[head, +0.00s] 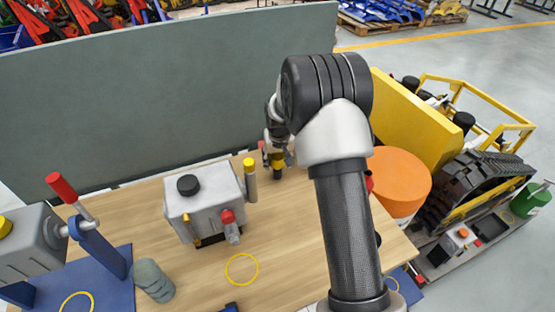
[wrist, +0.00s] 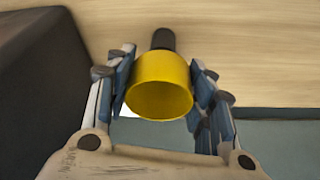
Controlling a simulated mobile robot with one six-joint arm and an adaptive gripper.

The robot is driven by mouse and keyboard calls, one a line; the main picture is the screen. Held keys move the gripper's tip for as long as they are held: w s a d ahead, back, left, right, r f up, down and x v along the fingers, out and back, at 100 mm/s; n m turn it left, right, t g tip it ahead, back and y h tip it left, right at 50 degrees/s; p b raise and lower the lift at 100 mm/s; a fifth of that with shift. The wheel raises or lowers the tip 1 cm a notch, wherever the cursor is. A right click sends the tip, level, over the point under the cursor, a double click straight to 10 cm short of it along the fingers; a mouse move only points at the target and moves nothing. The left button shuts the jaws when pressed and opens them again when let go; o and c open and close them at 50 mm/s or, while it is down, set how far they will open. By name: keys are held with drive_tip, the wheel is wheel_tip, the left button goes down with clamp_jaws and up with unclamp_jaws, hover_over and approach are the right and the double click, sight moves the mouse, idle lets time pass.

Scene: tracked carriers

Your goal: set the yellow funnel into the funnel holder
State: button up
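The yellow funnel (wrist: 160,88) has a wide yellow cup and a dark spout. In the wrist view it sits between the two fingers of my gripper (wrist: 160,92), whose pads press against both sides of the cup. The spout points away from the wrist, toward the wooden surface. In the head view, the funnel (head: 277,161) is small and partly hidden by my gripper (head: 276,150), near the back edge of the table, spout down. I cannot tell whether the spout touches the table. I cannot surely identify the funnel holder.
A grey box (head: 205,205) with a black knob stands left of the gripper, beside a yellow-topped post (head: 250,180). A yellow ring (head: 242,269) lies on clear wooden table (head: 290,235). A grey-green panel (head: 150,95) stands behind. An orange-topped drum (head: 400,176) is at right.

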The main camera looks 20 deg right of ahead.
drive_tip(key=o, duration=0.4)
drive_tip(key=v, duration=1.2)
drive_tip(key=shift+s+f, duration=0.1)
drive_tip(key=shift+s, duration=0.05)
idle(0.3)
